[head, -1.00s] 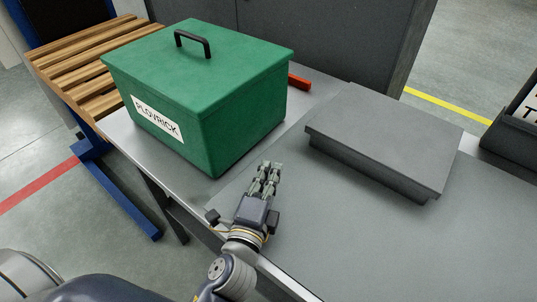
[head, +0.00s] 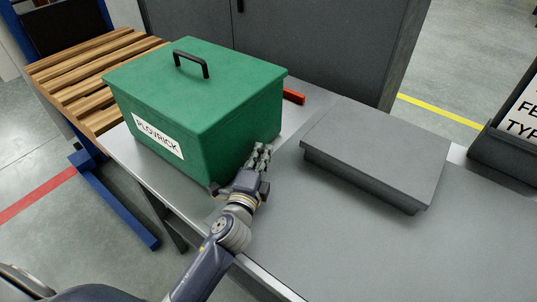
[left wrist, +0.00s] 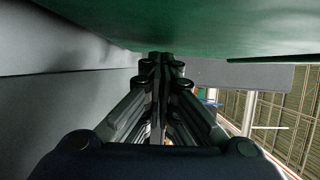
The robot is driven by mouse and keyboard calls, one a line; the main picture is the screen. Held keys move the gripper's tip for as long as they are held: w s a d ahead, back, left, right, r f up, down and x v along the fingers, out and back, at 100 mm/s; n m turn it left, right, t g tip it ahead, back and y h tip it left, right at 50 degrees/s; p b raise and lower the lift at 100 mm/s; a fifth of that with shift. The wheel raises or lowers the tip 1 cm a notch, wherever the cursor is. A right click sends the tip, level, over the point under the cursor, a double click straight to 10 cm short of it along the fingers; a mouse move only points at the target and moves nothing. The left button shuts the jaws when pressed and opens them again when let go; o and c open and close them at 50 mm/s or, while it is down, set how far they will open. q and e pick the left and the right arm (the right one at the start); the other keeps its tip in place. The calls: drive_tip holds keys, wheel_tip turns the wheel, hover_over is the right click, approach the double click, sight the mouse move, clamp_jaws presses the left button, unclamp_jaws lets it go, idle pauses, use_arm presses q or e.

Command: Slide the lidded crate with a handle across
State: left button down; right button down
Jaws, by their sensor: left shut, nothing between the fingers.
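The green lidded crate (head: 200,90) with a black handle (head: 191,62) and a white "PLOVRICK" label stands upright on the grey table, next to the wooden slats. My left gripper (head: 264,150) is shut and empty beside the crate's right side, near its front right corner. Whether it touches the crate I cannot tell. In the left wrist view the shut fingers (left wrist: 162,62) point forward and a green crate surface (left wrist: 200,22) fills the top. My right gripper is not in view.
Wooden slats (head: 85,78) on a blue frame adjoin the table's left end. A grey lidded box (head: 375,150) stands to the right of my gripper. A red piece (head: 293,96) lies behind the crate. The table's front right (head: 330,240) is clear.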

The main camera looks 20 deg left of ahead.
sight(250, 148)
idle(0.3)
use_arm(q)
drive_tip(key=a, duration=0.1)
drive_tip(key=a+p, duration=0.1)
drive_tip(key=a, duration=0.1)
drive_tip(key=shift+w+r, duration=0.1)
drive_tip(key=shift+w, duration=0.25)
drive_tip(key=shift+w+a, duration=0.1)
drive_tip(key=shift+a, duration=0.3)
drive_tip(key=shift+d, duration=0.1)
